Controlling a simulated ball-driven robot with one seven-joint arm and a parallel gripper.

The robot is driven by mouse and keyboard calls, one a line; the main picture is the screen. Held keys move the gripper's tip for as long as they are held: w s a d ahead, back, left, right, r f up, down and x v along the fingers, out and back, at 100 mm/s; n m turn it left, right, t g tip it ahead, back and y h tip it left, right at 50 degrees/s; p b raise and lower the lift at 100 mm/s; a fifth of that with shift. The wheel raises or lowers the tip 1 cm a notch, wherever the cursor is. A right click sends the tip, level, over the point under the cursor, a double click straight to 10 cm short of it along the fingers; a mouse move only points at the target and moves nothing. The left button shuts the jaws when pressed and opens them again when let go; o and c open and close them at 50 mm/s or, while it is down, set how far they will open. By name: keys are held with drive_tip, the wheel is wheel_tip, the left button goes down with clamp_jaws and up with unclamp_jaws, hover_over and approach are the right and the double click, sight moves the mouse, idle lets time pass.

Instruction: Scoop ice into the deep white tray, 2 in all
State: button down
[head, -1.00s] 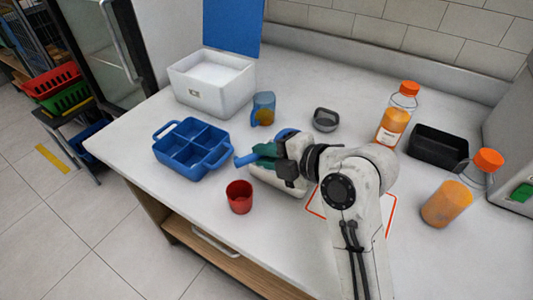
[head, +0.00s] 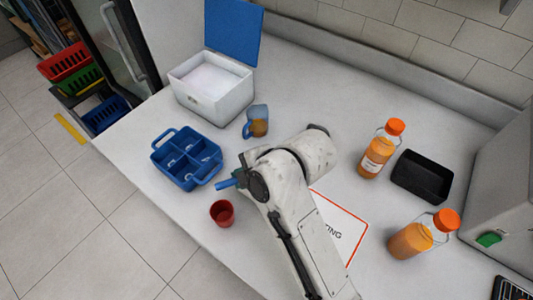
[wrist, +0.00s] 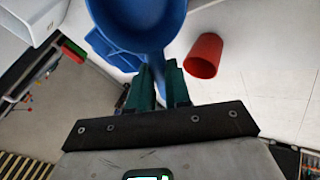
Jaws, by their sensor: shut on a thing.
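My gripper (head: 243,179) is shut on the handle of a blue scoop (head: 228,183). In the wrist view the green fingers of my gripper (wrist: 157,86) hold it, and the scoop's round bowl (wrist: 135,20) is at the top; its contents cannot be made out. In the head view my arm hides the bowl. The deep white tray cannot be made out now; my arm covers the area in front of it. A white open box (head: 215,105) with a raised blue lid holds white material, perhaps ice, at the back left.
A blue divided caddy (head: 207,180) with pale bits inside stands left of my gripper, and a red cup (head: 222,213) in front. A blue-handled jug (head: 247,128), juice bottles (head: 377,150) and a black tray (head: 421,177) stand around. The front left counter is clear.

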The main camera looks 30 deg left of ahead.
drive_tip(key=h+p, duration=0.1)
drive_tip(key=p, duration=0.1)
drive_tip(key=r+g+h+p, duration=0.1)
drive_tip(key=p, duration=0.1)
drive_tip(key=shift+w+a+m, duration=0.2)
drive_tip(key=shift+w+m, duration=0.1)
drive_tip(key=shift+w, duration=0.05)
drive_tip(key=g+h, duration=0.1)
drive_tip(key=h, duration=0.1)
drive_tip(key=shift+w+a+m+g+h+p, duration=0.2)
drive_tip(key=shift+a+m+g+h+p, duration=0.1)
drive_tip(key=shift+g+p, duration=0.1)
drive_tip(key=shift+w+a+r+g+h+p, duration=0.1)
drive_tip(key=shift+r+g+h+p, duration=0.25)
drive_tip(key=shift+r, duration=0.5)
drive_tip(key=shift+s+a+r+g+h+p, duration=0.1)
drive_tip(key=shift+r+g+h+p, duration=0.15)
drive_tip(key=shift+r+p, duration=0.4)
drive_tip(key=shift+w+a+r+g+h+p, duration=0.1)
drive_tip(key=shift+r+g+h+p, duration=0.2)
drive_tip(key=shift+r, duration=0.7)
drive_tip(key=shift+d, duration=0.1)
